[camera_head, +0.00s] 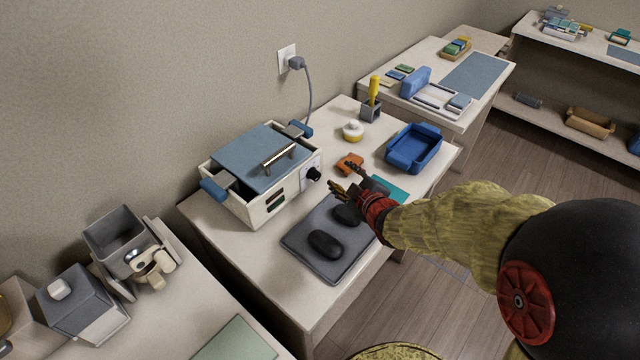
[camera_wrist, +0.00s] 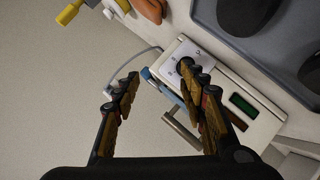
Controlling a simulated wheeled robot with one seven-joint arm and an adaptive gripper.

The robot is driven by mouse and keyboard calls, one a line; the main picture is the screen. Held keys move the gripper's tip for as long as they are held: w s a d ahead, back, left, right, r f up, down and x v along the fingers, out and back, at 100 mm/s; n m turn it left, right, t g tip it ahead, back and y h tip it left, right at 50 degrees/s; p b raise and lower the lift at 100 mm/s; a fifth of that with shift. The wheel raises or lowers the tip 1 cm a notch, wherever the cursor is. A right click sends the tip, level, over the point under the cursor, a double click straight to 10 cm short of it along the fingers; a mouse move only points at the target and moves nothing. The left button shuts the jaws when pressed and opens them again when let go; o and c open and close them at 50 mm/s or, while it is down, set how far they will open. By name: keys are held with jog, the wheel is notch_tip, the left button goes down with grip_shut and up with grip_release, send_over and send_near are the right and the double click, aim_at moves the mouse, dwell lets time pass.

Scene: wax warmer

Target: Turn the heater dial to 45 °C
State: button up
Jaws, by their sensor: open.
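The wax warmer (camera_head: 240,200) is a cream box with a blue lid (camera_head: 258,155) and a brass handle, on the middle table. Its black heater dial (camera_head: 313,174) sits on a white plate on the right part of the front face. The dial also shows in the wrist view (camera_wrist: 186,66), partly behind a finger; its marks are too small to read. A small green display (camera_wrist: 243,104) is beside it. My gripper (camera_head: 345,182) is open and empty, in front of the dial and apart from it in the head view. In the wrist view my gripper (camera_wrist: 160,95) has its fingers spread.
A grey mat (camera_head: 310,250) with two black oval pads lies below my gripper. An orange item (camera_head: 350,163), a yellow-white pot (camera_head: 352,130) and a blue tray (camera_head: 413,148) stand to the right. A plug (camera_head: 297,63) with a cord is on the wall.

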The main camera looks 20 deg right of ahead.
aim_at(318, 177)
jog(key=f+n, duration=0.1)
jog(key=a+f+y, duration=0.1)
jog(key=f, duration=0.1)
jog(key=a+f+n+t+y+b, duration=0.1)
jog(key=f, duration=0.1)
jog(key=shift+w+a+f+n, duration=0.1)
jog(key=shift+w+n, duration=0.05)
jog(key=shift+n, duration=0.15)
jog(key=shift+a+f+t, duration=0.2)
jog(key=shift+a+t, duration=0.1)
jog(key=b+x, duration=0.1)
jog(key=x, duration=0.6)
jog(key=shift+w+a+b, duration=0.2)
jog(key=shift+w+b, duration=0.1)
jog(key=shift+b, duration=0.05)
jog(key=shift+c, duration=0.4)
grip_shut()
